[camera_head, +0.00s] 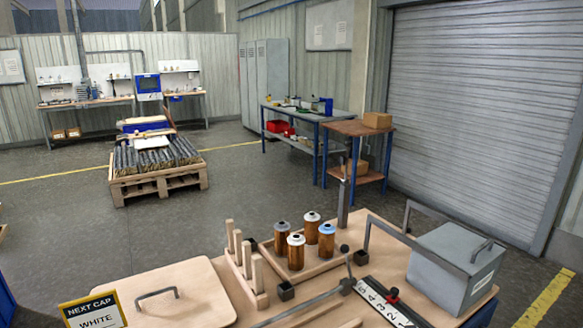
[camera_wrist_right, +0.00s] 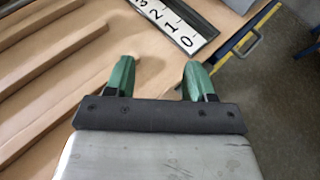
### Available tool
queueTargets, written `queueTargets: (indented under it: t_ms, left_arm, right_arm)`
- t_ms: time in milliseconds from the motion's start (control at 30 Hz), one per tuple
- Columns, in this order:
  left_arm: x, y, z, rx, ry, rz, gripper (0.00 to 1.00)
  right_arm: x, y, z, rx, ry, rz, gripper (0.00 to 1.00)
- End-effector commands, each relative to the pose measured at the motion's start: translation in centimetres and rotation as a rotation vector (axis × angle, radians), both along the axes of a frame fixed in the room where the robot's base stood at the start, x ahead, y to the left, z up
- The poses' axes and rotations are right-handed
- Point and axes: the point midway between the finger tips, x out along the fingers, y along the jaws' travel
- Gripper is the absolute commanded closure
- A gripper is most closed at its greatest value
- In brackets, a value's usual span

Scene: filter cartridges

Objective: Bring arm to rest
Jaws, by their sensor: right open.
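My right gripper (camera_wrist_right: 158,80) shows in the right wrist view with two green fingers spread apart and nothing between them. It is above the wooden bench top, near the numbered scale strip (camera_wrist_right: 172,22). I cannot make out either gripper in the head view. Several amber filter cartridges (camera_head: 296,257) stand upright in a group in a wooden tray (camera_head: 324,266). A sign (camera_head: 94,311) at the front left reads "NEXT CAP WHITE".
A grey lidded box (camera_head: 452,270) stands at the bench's right. A wooden board with a handle (camera_head: 170,300) lies at left, beside a pegged rack (camera_head: 262,300). The scale with a red pointer (camera_head: 392,296) lies at the front. A pallet (camera_head: 160,184) stands on open floor beyond.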

Motion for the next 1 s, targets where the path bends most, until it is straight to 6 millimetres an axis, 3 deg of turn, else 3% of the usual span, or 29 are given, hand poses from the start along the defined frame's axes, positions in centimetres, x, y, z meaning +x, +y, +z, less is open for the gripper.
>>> queueTargets:
  t_ms: [67,367,700,867,1000]
  left_arm:
    - [0.9,-0.1,0.1,-0.003,-0.017,0.000,0.57]
    - [0.7,-0.5,0.1,-0.007,-0.014,0.001,0.57]
    - [0.0,-0.6,0.0,-0.008,-0.001,0.002,0.57]
    - [-0.1,-0.5,0.0,-0.006,0.000,0.001,0.57]
    - [0.0,-0.4,0.0,-0.006,0.000,0.001,0.57]
  right_arm:
    - [0.0,-1.4,0.2,-0.026,0.000,-0.006,0.46]
    - [-0.2,-6.6,1.1,-0.127,0.000,-0.028,0.46]
    - [-1.0,-16.5,4.4,-0.328,0.001,-0.071,0.46]
    - [-3.8,-18.3,-1.3,-0.102,0.046,-0.164,0.46]
    - [-7.6,-20.3,-6.8,0.141,0.081,-0.302,0.46]
